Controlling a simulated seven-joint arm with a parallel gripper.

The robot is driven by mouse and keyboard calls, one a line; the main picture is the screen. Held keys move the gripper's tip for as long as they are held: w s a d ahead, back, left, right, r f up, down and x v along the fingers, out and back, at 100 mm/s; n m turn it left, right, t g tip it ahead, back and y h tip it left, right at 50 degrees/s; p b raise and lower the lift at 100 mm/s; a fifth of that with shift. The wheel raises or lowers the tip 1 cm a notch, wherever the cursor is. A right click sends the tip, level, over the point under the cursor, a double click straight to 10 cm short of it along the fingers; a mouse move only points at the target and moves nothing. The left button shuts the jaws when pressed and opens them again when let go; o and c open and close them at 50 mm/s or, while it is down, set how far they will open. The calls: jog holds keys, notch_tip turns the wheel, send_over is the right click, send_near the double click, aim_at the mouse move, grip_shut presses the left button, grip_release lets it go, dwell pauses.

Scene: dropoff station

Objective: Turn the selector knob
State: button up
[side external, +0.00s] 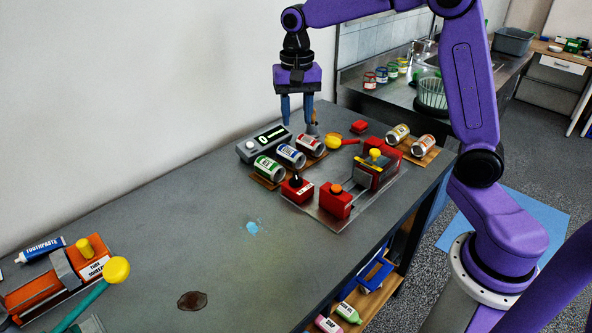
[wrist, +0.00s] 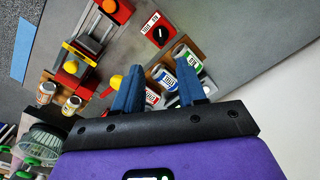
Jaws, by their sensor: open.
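A red box with a round black knob (side external: 296,180) stands on the grey table, at the front left corner of a metal plate. The black knob shows in the wrist view (wrist: 160,33) at the top, with a white label beside it whose text I cannot read. It looks like the selector knob. My gripper (side external: 298,123) is open and empty, pointing down over the back of the table. It is behind and above the knob, apart from it. In the wrist view, its blue fingers (wrist: 159,72) are spread, with cans between and beyond them.
Labelled cans (side external: 291,156) lie on a wooden rack between my gripper and the knob. A red box with an orange button (side external: 335,200) stands right of the knob.

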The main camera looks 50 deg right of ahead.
jog(key=w+d, duration=0.1)
send_near(296, 175)
jog(key=shift+m, duration=0.4)
notch_tip(296, 175, down, 8)
jog(key=shift+f, duration=0.2)
jog(key=shift+c, duration=0.3)
grip_shut()
